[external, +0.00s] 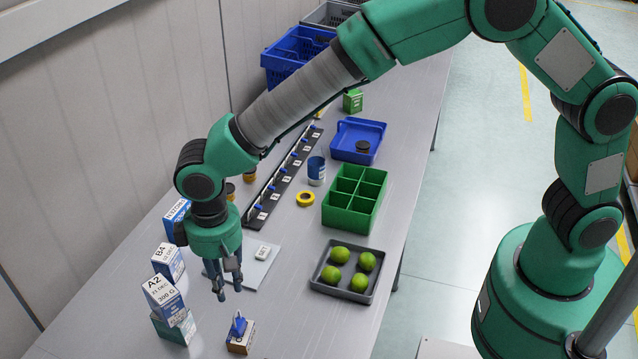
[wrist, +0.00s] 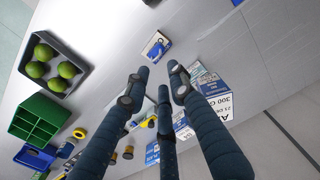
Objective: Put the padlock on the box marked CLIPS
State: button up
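A small blue object (external: 238,325), which looks like the padlock, sits on top of a small brown box (external: 241,343) with a pale label at the near end of the table. The label is too small to read, so I cannot tell whether it says CLIPS. In the wrist view the box with the blue object (wrist: 157,47) lies beyond the fingertips. My gripper (external: 229,290) points down, above and behind this box, apart from it. Its three fingers (wrist: 160,76) are spread with nothing between them.
Labelled cartons, including A2 (external: 165,297) and B4 (external: 168,262), stand at left. A grey tray of limes (external: 325,287), a green divided tray (external: 352,222) and a blue tray (external: 340,155) stand at right. A grey plate (external: 268,272) lies behind my gripper.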

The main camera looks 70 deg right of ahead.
dwell(0.5)
jog(key=s+d+r+t, duration=0.1)
jog(key=s+d+r, duration=0.6)
jog(key=d+r, duration=0.3)
jog(key=s+d+r+t, duration=0.2)
jog(key=s+d+r, duration=0.5)
jog(key=r, duration=0.6)
jog(key=s+d+r+t, duration=0.1)
jog(key=s+d+r, duration=0.1)
jog(key=s+d, duration=0.4)
jog(key=s+d+r+t, duration=0.1)
jog(key=s+d, duration=0.6)
jog(key=s, duration=1)
jog(key=shift+s+r+t, duration=0.15)
jog(key=shift+r+t, duration=0.15)
jog(key=shift+r, duration=0.25)
jog(key=shift+d, duration=0.1)
notch_tip(320, 180, down, 6)
jog(key=b, duration=0.6)
jog(key=shift+f, duration=0.25)
